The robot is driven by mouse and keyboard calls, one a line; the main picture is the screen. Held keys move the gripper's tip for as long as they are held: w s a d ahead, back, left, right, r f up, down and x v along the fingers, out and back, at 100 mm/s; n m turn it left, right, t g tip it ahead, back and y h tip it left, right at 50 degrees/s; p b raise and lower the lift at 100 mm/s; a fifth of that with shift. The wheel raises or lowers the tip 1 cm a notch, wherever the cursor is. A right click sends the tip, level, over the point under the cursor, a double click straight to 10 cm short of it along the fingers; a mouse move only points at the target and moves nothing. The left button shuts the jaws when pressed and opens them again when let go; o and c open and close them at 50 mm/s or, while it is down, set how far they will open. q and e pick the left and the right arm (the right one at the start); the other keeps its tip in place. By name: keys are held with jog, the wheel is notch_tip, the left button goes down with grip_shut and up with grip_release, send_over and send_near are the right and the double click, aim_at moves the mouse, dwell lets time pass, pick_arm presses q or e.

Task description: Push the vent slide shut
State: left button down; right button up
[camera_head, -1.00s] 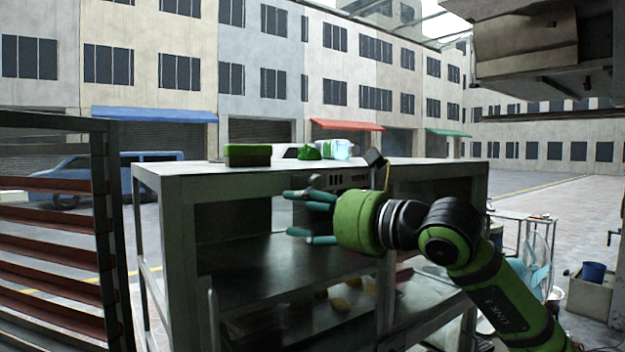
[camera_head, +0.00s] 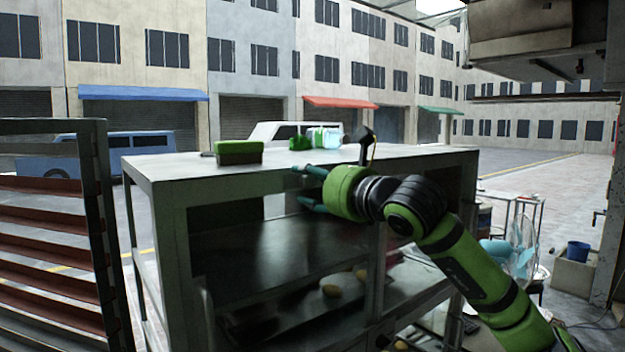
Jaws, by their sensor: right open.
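I cannot make out the vent slide now; my right gripper and wrist cover much of the cabinet's upper front edge. My right gripper (camera_head: 303,186) is open, its teal fingers pointing left at that upper edge, one finger above the other. Nothing shows between the fingers. I cannot tell whether they touch the cabinet. My left gripper is out of view.
A green-and-brown block (camera_head: 239,153), a green item (camera_head: 299,142) and a pale blue container (camera_head: 330,138) stand on the cabinet top. Round pale items lie on the shelf inside. A slatted rack (camera_head: 98,170) stands at the left; a fan (camera_head: 522,245) and a blue bucket (camera_head: 578,251) are at the right.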

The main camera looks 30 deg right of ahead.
grip_shut()
jog(key=d+b, duration=0.1)
jog(key=d, duration=0.4)
jog(key=shift+w+d+b, duration=0.15)
jog(key=shift+b, duration=0.2)
jog(key=shift+r, duration=0.1)
jog(key=shift+c, duration=1.2)
grip_release()
jog(key=shift+o, duration=1.2)
jog(key=shift+d, duration=0.2)
